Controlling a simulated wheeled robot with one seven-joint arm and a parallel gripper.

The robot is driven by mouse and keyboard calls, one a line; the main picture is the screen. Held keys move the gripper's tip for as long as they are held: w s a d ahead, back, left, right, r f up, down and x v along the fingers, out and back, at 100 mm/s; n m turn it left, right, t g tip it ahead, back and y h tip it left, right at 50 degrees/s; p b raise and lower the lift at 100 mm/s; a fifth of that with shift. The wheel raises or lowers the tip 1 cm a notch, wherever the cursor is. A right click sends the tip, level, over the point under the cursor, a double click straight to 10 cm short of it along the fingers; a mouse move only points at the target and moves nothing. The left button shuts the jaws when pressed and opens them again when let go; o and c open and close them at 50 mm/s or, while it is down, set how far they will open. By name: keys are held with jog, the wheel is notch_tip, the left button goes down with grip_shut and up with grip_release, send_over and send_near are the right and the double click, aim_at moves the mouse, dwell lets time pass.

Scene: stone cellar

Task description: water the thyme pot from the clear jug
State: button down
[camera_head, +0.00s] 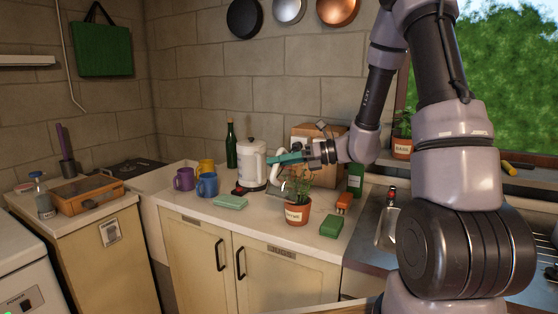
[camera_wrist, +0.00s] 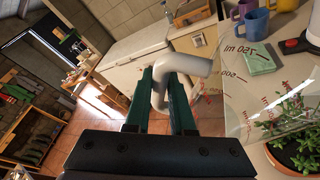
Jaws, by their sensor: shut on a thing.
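My gripper (camera_head: 272,160) has teal fingers and is shut on the pale handle of the clear jug (camera_head: 287,184). In the wrist view, my gripper (camera_wrist: 161,88) has the grey-white handle between its fingers. The clear jug (camera_wrist: 250,105) there is tilted, with red ml markings on its see-through wall. It is held above the counter, beside and partly over the thyme pot. The thyme pot (camera_head: 295,217) is terracotta with a white label and stands upright near the counter's front edge. Its green plant (camera_wrist: 297,146) shows beside the jug in the wrist view. I cannot make out any water.
A white kettle (camera_head: 251,167), purple mug (camera_head: 184,179), blue mug (camera_head: 207,185) and pale green block (camera_head: 230,202) are left of the pot. A green box (camera_head: 331,226) and orange object (camera_head: 344,201) stand right of it. A basil pot (camera_head: 402,147) stands by the window.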

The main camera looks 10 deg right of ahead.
jog(key=shift+s+f+n+h, duration=0.1)
jog(key=shift+f+n+h, duration=0.2)
jog(key=shift+f+n, duration=0.1)
jog(key=shift+a+r, duration=0.1)
jog(key=shift+s+n+t+h, duration=0.1)
jog(key=shift+n+t+h, duration=0.2)
jog(key=shift+n+h, duration=0.3)
jog(key=n, duration=0.1)
jog(key=w+n+t+h, duration=0.1)
jog(key=n, duration=0.1)
jog(key=shift+d, duration=0.35)
jog(key=shift+r, duration=0.15)
